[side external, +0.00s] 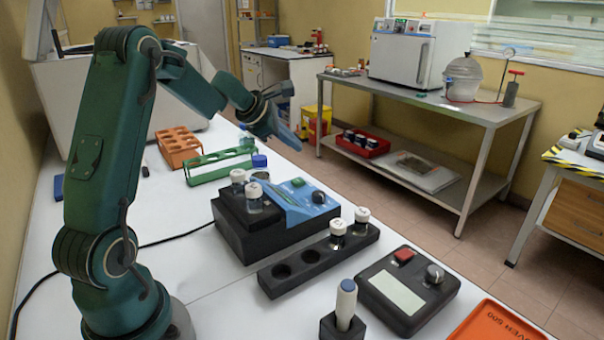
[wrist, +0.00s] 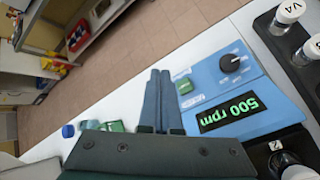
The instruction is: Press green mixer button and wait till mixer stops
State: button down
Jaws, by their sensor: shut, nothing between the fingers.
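The mixer has a black body (side external: 240,238) and a blue panel (side external: 295,208) on the table. In the wrist view the blue panel (wrist: 225,72) carries a green button (wrist: 185,86), a black knob (wrist: 230,62) and a lit display (wrist: 230,113) reading 500 rpm. The green button also shows in the side view (side external: 297,182). White-capped vials (side external: 254,191) stand in the mixer. My gripper (side external: 296,146) is shut and empty, above and behind the mixer in the side view. In the wrist view its closed fingertips (wrist: 160,72) appear just left of the green button; contact is not visible.
A black rack (side external: 285,275) with two vials stands in front of the mixer. Beside it are a device with a red button (side external: 403,254), a pen-like tool (side external: 346,300) in a holder and an orange tray (side external: 490,325). Orange (side external: 179,146) and green racks (side external: 220,167) stand behind.

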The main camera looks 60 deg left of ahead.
aim_at(293, 181)
jog(key=shift+f, duration=3.1)
jog(key=shift+f, duration=0.15)
jog(key=shift+f, duration=0.3)
jog(key=shift+f, duration=0.45)
jog(key=shift+r, duration=0.1)
dwell(0.5)
jog(key=shift+r, duration=0.8)
jog(key=shift+r, duration=2.5)
